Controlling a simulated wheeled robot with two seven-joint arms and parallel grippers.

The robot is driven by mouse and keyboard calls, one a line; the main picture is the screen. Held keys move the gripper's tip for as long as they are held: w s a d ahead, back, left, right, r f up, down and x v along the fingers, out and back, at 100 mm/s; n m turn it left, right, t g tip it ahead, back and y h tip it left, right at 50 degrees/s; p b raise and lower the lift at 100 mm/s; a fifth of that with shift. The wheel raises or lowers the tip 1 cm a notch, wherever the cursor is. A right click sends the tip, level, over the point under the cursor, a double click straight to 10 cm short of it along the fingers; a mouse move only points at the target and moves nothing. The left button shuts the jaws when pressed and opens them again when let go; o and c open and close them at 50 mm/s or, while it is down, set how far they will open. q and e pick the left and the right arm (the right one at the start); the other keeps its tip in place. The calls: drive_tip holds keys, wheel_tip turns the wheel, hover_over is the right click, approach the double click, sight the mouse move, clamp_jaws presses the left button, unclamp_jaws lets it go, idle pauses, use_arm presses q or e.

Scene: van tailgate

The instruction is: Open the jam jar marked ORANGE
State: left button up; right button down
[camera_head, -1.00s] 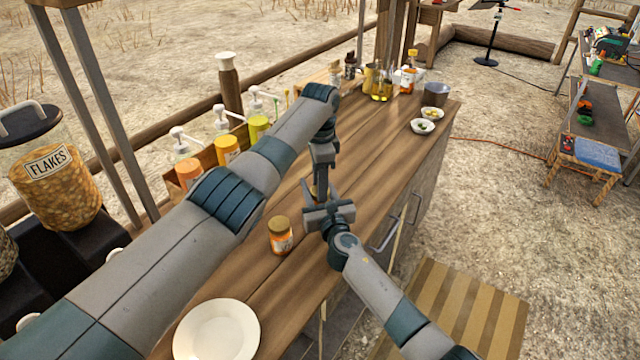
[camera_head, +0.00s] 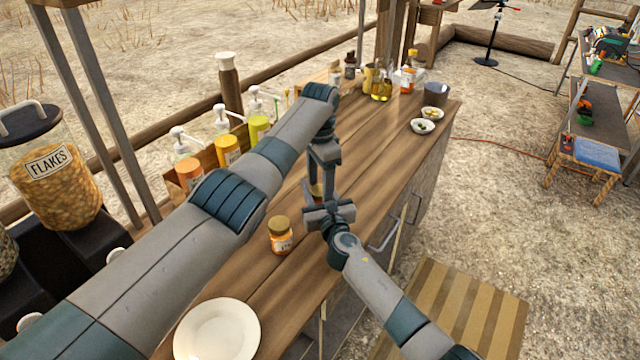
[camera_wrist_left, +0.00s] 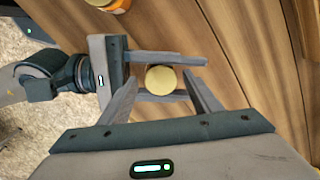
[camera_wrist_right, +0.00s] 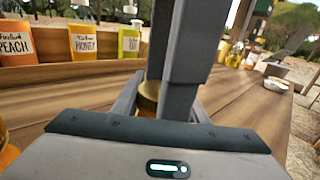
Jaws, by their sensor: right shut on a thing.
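A small jar with a golden lid (camera_wrist_left: 161,79) stands on the wooden counter. It also shows in the right wrist view (camera_wrist_right: 149,92), partly hidden. Its label cannot be read. My right gripper (camera_wrist_left: 196,78) comes from the side and is shut on this jar, one finger on each side. My left gripper (camera_head: 318,182) points down from above; its open fingers straddle the lid with gaps on both sides. A second jar with a golden lid and orange label (camera_head: 281,236) stands nearer on the counter; its label text is too small to read.
A white plate (camera_head: 217,330) lies at the counter's near end. A wooden rack holds pump bottles, two marked PEACH (camera_wrist_right: 14,46) and HONEY (camera_wrist_right: 86,43). Small bowls (camera_head: 432,113) and bottles (camera_head: 381,88) stand at the far end. The counter's middle is mostly clear.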

drive_tip(key=shift+f, duration=0.2)
use_arm(q)
drive_tip(key=shift+r, duration=2.25)
drive_tip(key=shift+c, duration=0.4)
drive_tip(key=shift+w+r+m, duration=0.1)
drive_tip(key=shift+r+m, duration=1)
drive_tip(key=shift+r, duration=0.2)
drive_tip(key=shift+r+m, duration=0.45)
drive_tip(key=shift+m, duration=0.05)
drive_tip(key=shift+f, duration=0.15)
drive_tip(key=shift+f, duration=3.85)
